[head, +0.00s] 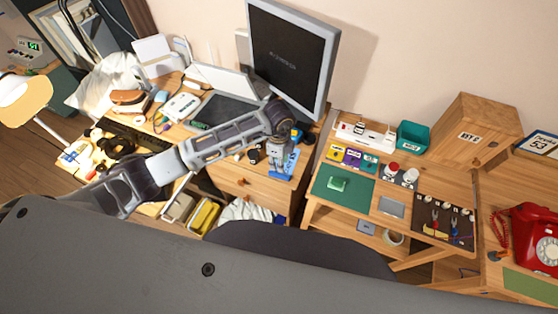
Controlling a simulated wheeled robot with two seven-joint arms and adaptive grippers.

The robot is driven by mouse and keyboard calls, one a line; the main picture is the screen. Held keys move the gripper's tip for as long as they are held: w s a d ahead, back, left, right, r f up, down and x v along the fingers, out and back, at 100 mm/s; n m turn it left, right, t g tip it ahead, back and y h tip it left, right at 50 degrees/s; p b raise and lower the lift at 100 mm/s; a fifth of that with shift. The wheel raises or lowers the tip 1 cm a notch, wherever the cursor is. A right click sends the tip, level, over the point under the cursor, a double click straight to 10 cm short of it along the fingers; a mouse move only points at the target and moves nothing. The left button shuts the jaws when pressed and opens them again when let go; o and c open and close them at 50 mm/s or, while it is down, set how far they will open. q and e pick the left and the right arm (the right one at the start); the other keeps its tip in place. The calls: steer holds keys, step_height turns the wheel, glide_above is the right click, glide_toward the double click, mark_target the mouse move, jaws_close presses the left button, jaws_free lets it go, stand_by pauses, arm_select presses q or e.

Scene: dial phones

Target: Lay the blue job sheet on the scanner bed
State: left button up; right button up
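The blue job sheet (291,168) lies at the right front part of the wooden desk, partly covered by my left gripper. My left gripper (279,163) points down over the sheet. Its fingertips are small and dark against the sheet, so I cannot tell whether they are open or touch it. The scanner bed (226,109) looks like the dark flat panel left of the gripper, with a pale raised lid (222,79) behind it. My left forearm crosses in front of the desk and hides part of it. My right gripper is not in view.
A monitor (292,55) stands behind my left gripper. A keyboard (137,134) and clutter fill the desk's left. To the right, a lower wooden table holds a green mat (343,184), a teal bin (413,137) and tools. A red dial phone (535,235) is far right.

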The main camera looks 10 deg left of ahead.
mark_target(279, 175)
arm_select(q)
steer(key=shift+f, duration=0.15)
steer(key=shift+f+b, duration=2)
steer(key=shift+f, duration=0.6)
steer(key=shift+f+b, duration=1.05)
steer(key=shift+f, duration=0.7)
steer(key=shift+c, duration=0.3)
jaws_close()
steer(key=shift+r, duration=0.1)
steer(key=shift+r+p, duration=2)
steer(key=shift+r, duration=0.45)
